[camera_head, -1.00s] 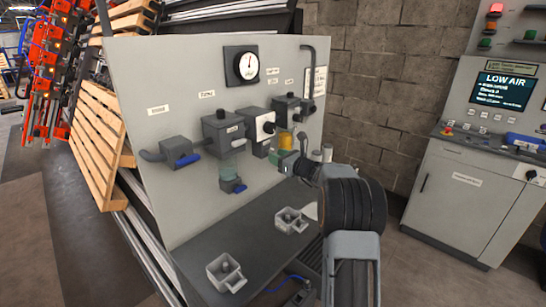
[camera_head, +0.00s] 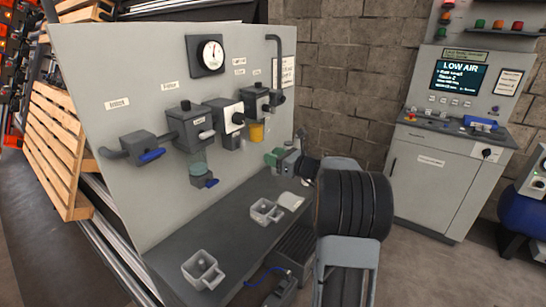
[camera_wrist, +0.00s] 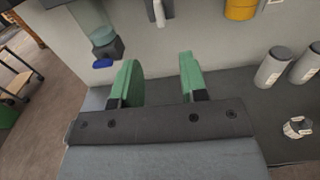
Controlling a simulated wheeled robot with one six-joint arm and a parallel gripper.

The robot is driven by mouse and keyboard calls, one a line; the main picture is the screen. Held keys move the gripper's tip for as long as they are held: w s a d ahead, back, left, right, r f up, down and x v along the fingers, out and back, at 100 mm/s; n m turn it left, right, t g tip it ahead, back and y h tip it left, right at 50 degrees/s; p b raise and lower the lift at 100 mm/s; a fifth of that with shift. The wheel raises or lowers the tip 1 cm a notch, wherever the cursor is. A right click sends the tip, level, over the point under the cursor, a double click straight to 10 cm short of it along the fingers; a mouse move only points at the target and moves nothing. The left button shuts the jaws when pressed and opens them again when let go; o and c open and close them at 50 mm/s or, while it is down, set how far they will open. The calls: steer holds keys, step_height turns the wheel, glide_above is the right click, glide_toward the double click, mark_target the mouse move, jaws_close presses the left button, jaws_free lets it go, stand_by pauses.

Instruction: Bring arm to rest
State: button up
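My gripper (camera_wrist: 159,80) shows in the wrist view with its two green fingers apart and nothing between them. In the head view my gripper (camera_head: 275,158) is small, at the end of my arm, in front of the grey panel (camera_head: 90,70) and above the dark shelf (camera_head: 180,246). The yellow bowl (camera_head: 257,132) hangs on the panel just above and left of it. In the wrist view the yellow bowl (camera_wrist: 241,9) is at the top, beyond the right finger.
Grey cups (camera_head: 204,272) and (camera_head: 265,211) stand on the shelf. A clear bowl (camera_wrist: 92,22) with a blue-handled drain hangs from the panel. A console (camera_head: 460,76) reading LOW AIR stands at right. Wooden pallets (camera_head: 60,140) lean at left. Floor before the console is clear.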

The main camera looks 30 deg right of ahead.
stand_by(0.3)
steer(key=s+a+f+n+g+h, duration=0.1)
steer(key=s+a+f+n+g, duration=1.1)
steer(key=n, duration=0.4)
steer(key=s+a+r+n+h, duration=0.2)
steer(key=s+a+n+h, duration=0.4)
steer(key=s+n, duration=0.8)
steer(key=shift+s+a+n+g, duration=0.4)
steer(key=shift+a+n, duration=0.3)
steer(key=shift+a, duration=0.6)
